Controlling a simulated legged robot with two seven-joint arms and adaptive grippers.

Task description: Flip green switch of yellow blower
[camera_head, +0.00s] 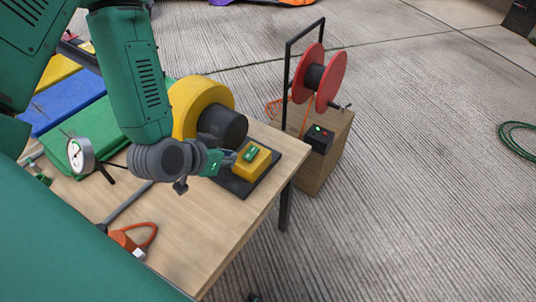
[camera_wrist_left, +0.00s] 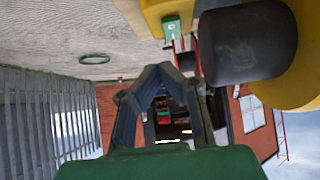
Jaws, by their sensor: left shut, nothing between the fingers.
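The yellow blower (camera_head: 188,97), with its dark motor cylinder (camera_head: 226,122), stands on the wooden table. On its base is a yellow switch box (camera_head: 254,167) with a green switch (camera_head: 250,154) on top. My left gripper (camera_head: 232,157) is shut and empty, just left of the switch box. I cannot tell whether its tips touch the box. The left wrist view shows the shut fingers (camera_wrist_left: 160,68) below the green switch (camera_wrist_left: 172,27), with the motor cylinder (camera_wrist_left: 245,45) to the right. My right gripper is not in view.
A round gauge (camera_head: 80,154) and folded green and blue mats (camera_head: 75,103) lie on the table (camera_head: 215,225). A red reel (camera_head: 331,75) stands on a wooden box beside the table. The concrete floor at right is mostly clear.

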